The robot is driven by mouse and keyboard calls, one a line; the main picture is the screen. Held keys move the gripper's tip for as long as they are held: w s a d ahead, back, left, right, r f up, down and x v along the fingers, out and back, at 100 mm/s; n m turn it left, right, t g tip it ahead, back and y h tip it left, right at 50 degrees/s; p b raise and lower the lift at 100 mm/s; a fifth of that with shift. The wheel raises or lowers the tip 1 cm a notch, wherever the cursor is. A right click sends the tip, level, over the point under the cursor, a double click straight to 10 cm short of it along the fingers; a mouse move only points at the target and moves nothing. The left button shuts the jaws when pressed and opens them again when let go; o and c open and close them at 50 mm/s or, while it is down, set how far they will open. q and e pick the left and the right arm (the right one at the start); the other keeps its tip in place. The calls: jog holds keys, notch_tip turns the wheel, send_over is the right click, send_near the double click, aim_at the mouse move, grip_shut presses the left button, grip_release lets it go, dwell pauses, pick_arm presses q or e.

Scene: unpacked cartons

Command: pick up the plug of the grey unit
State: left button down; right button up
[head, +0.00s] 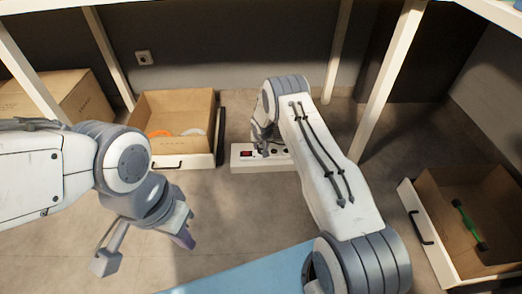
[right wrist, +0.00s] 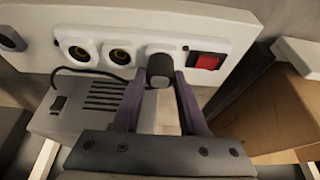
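The plug (right wrist: 160,68) is a dark, short cylinder in the right wrist view, in front of a socket of the white power strip (right wrist: 255,22). I cannot tell whether it sits in the socket. The fingers of my right gripper (right wrist: 161,85) are on both sides of it, close against it. A thin black cord runs left from near the plug. The grey unit (right wrist: 85,118), with slots and a small dark switch, lies below the strip. In the head view my right gripper (head: 262,148) is partly hidden at the strip. My left gripper (head: 145,250) is open and empty above the floor.
A red switch (right wrist: 207,62) is right of the plug. An open drawer (head: 190,160) with orange and white things is behind on the left; another (head: 448,262), holding a green-handled thing, is at right. White posts stand around. A blue surface (head: 245,275) lies in front.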

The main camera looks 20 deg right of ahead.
aim_at(262, 147)
grip_shut()
jog(key=shift+r, duration=0.1)
jog(key=shift+r+p, duration=0.55)
jog(key=shift+r, duration=0.1)
jog(key=r+p, duration=0.1)
jog(key=r, duration=0.1)
jog(key=r+p, duration=0.1)
jog(key=shift+s+d+r+p, duration=0.15)
jog(key=shift+s+r+p, duration=0.05)
jog(key=shift+r+p, duration=0.2)
jog(key=s+d+r+b, duration=0.1)
jog(key=s+d+r, duration=0.4)
jog(key=s+d, duration=0.2)
jog(key=shift+s+r, duration=0.4)
jog(key=shift+s, duration=0.4)
jog(key=shift+d, duration=0.15)
